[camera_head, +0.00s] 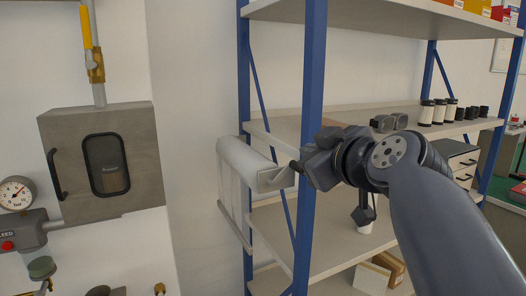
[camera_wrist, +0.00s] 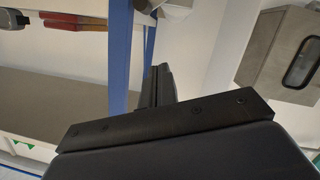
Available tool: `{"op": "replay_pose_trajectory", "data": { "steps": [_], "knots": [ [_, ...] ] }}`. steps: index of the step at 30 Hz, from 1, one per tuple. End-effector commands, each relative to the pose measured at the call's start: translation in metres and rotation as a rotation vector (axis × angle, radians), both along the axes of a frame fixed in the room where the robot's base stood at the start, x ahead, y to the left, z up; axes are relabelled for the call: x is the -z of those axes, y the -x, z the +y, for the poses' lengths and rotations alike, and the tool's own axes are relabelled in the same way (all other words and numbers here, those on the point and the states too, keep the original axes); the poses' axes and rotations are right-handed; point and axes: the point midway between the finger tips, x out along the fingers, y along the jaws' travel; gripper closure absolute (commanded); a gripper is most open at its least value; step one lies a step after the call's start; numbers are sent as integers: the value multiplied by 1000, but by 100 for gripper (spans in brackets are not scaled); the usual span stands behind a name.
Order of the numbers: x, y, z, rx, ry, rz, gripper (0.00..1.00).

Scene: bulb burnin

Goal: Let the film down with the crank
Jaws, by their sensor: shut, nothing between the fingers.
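A white film roll (camera_head: 248,162) is mounted beside the blue shelf post, with a short length of pale film (camera_head: 231,196) hanging below it to a thin bar at its lower edge. My gripper (camera_head: 295,168) is at the near right end of the roll, in front of the shelf post. Its fingers are together with nothing visible between them; they also show in the wrist view (camera_wrist: 161,84). I cannot make out the crank; my gripper covers part of the roll's right end. Whether the fingers touch the roll cannot be told.
Blue shelf posts (camera_head: 314,75) stand close to my gripper. The shelf (camera_head: 285,131) carries dark and white cylinders (camera_head: 439,112) and goggles (camera_head: 388,122). A grey cabinet (camera_head: 75,145) with a window and a pressure gauge (camera_head: 16,193) are on the left. Bare wall lies between cabinet and roll.

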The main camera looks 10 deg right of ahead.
Motion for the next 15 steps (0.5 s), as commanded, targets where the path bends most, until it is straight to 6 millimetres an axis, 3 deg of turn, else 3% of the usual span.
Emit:
{"op": "replay_pose_trajectory", "data": {
  "steps": [8,15],
  "knots": [
    [0,-8,-4,-5,82,-5,100],
    [8,-48,5,-7,81,-2,100]
  ]
}}
